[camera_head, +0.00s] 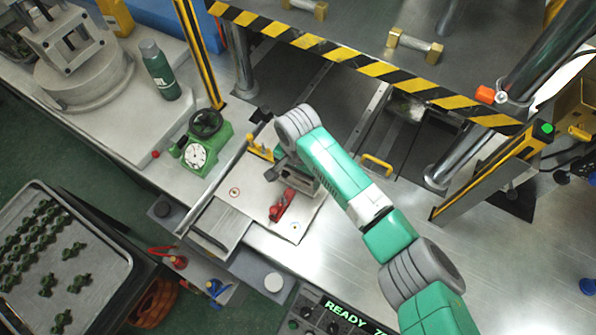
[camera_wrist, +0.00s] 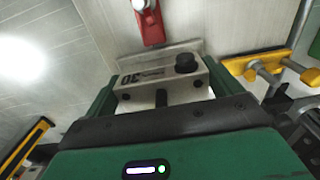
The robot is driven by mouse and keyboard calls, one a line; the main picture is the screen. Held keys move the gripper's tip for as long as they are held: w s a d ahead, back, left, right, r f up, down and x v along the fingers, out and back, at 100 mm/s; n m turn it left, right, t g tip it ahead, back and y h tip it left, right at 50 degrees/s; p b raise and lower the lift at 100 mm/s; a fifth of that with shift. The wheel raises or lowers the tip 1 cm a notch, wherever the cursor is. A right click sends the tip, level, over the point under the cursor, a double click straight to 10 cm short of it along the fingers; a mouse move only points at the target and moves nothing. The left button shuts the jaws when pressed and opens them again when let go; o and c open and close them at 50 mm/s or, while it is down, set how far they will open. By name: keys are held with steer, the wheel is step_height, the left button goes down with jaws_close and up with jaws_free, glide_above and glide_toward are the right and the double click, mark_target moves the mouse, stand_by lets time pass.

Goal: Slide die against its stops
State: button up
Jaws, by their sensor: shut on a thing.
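The die (camera_wrist: 145,78) is a grey metal block with a black knob and a printed label on its face. It shows in the wrist view between the two green fingers of my gripper (camera_wrist: 165,92), which is shut on it. In the head view my gripper (camera_head: 293,167) is over the light fixture plate (camera_head: 247,196), and my arm hides most of the die (camera_head: 308,176). A thin metal strip (camera_wrist: 160,52) lies just beyond the die in the wrist view. I cannot tell whether the die touches a stop.
A red clamp (camera_head: 282,206) stands on the plate, beyond the die in the wrist view (camera_wrist: 150,22). A yellow clamp (camera_head: 259,149) is beside it, at right in the wrist view (camera_wrist: 265,62). A striped press edge (camera_head: 375,68) hangs behind.

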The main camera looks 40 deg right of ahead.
steer(key=shift+w+d+b, duration=0.2)
steer(key=shift+d+b, duration=0.1)
steer(key=shift+d, duration=0.4)
stand_by(0.5)
steer(key=o, duration=1.5)
steer(key=shift+o, duration=0.2)
step_height(320, 180, up, 8)
steer(key=shift+f+p, duration=0.1)
steer(key=shift+p, duration=0.6)
